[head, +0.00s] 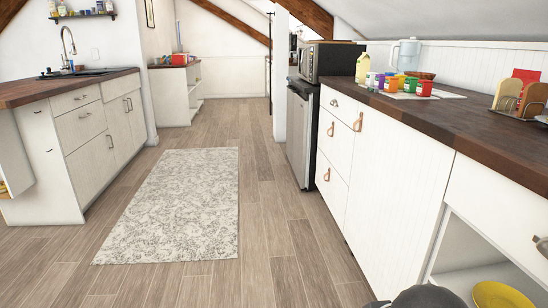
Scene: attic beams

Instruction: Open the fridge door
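A patterned rug (180,205) lies on the wooden floor, with clear aisle beyond. White drawers and a cabinet (385,185) stand nearer than the fridge on the right. A microwave (328,62) is above it. A sink island (75,140) stands left.

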